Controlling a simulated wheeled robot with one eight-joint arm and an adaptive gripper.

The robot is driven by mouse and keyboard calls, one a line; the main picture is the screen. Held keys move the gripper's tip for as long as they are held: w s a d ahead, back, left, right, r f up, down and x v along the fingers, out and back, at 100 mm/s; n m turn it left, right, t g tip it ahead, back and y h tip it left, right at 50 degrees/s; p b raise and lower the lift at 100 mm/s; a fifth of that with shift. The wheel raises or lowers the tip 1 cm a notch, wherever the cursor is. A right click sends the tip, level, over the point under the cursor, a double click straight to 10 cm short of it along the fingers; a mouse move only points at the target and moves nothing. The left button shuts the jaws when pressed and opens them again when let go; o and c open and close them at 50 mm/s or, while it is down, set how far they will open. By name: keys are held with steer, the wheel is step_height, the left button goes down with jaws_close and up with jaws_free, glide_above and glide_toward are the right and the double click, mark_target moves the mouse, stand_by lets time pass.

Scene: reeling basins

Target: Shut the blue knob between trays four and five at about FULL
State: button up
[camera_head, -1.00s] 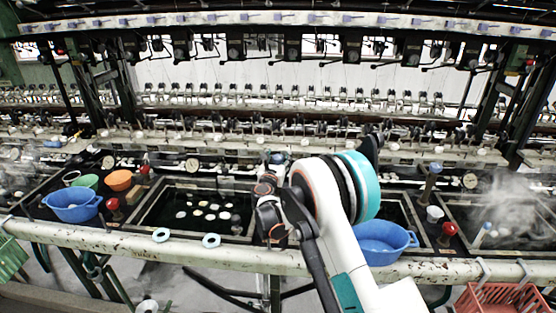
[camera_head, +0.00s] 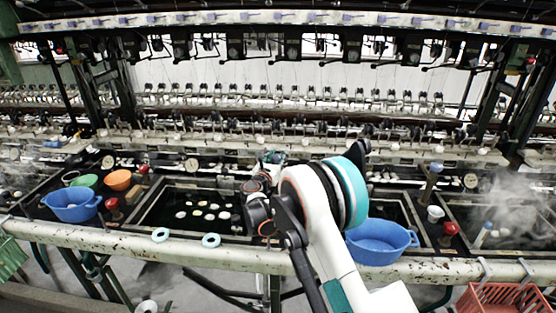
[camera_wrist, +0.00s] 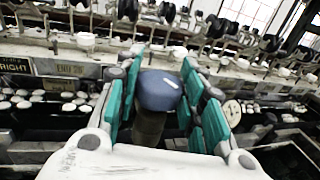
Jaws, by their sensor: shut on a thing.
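The blue knob (camera_wrist: 160,91) sits upright on a dark stem in the middle of the wrist view. Its rounded top carries a small white mark. My gripper (camera_wrist: 161,78) is shut on it, with teal finger pads on both sides. In the head view my gripper (camera_head: 270,160) is over the strip right of a tray with white cocoons. My own arm largely hides the knob there, and its dial setting cannot be read.
Another blue-topped knob (camera_head: 434,169) stands farther right. A blue basin (camera_head: 380,243) is just right of my arm, with a red knob (camera_head: 449,230) beyond it. A cocoon tray (camera_head: 152,222) lies left. A pale rail (camera_head: 130,243) runs along the front.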

steer(key=m+g+h, duration=0.1)
steer(key=h, duration=0.1)
steer(key=m+g+h+b, duration=0.1)
steer(key=m+h, duration=0.1)
steer(key=shift+a+h, duration=0.1)
steer(key=shift+h, duration=0.2)
steer(key=shift+m+g+h+b, duration=0.6)
steer(key=shift+m+g+h, duration=0.9)
steer(key=shift+h, duration=0.4)
steer(key=shift+m, duration=0.3)
steer(key=o, duration=1.1)
steer(key=v, duration=1.1)
steer(key=shift+s+a, duration=0.2)
steer(key=shift+a, duration=0.15)
